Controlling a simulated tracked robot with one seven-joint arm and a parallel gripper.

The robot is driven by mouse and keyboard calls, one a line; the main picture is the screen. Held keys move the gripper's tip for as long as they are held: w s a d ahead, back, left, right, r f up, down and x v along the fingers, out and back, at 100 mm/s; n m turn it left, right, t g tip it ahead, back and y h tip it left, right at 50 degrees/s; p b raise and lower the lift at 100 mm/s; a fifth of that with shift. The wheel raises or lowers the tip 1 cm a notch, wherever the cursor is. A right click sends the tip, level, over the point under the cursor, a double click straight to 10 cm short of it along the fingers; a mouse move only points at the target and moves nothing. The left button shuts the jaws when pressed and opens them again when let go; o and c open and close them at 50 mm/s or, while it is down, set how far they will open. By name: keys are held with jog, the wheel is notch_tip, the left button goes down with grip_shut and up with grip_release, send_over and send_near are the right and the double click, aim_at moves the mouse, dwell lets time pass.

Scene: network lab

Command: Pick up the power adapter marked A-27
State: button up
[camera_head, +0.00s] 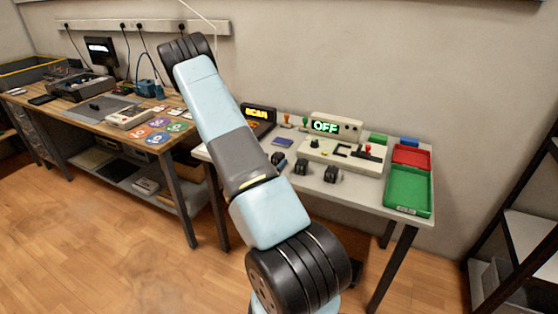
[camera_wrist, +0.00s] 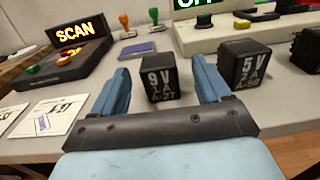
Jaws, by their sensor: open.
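The power adapter marked A-27 (camera_wrist: 159,80) is a small black block with white print reading 9 V and A-27. In the wrist view it stands on the white table between the two blue fingers of my gripper (camera_wrist: 161,82), which are open on either side of it. I cannot tell whether a finger touches it. A similar black adapter (camera_wrist: 242,72) marked 5 V stands to the right, outside the right finger.
A black device with a lit SCAN display (camera_wrist: 75,34) stands left. Stamps (camera_wrist: 125,25) and a blue pad (camera_wrist: 138,50) lie behind. White cards (camera_wrist: 50,115) lie at left. A beige panel (camera_head: 343,155), a red tray (camera_head: 411,156) and a green tray (camera_head: 407,190) are farther right.

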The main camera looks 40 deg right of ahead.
aim_at(280, 153)
jog(key=shift+w+x, duration=0.2)
jog(key=shift+x, duration=3.1)
jog(key=shift+a+r, duration=0.1)
jog(key=c, duration=1.2)
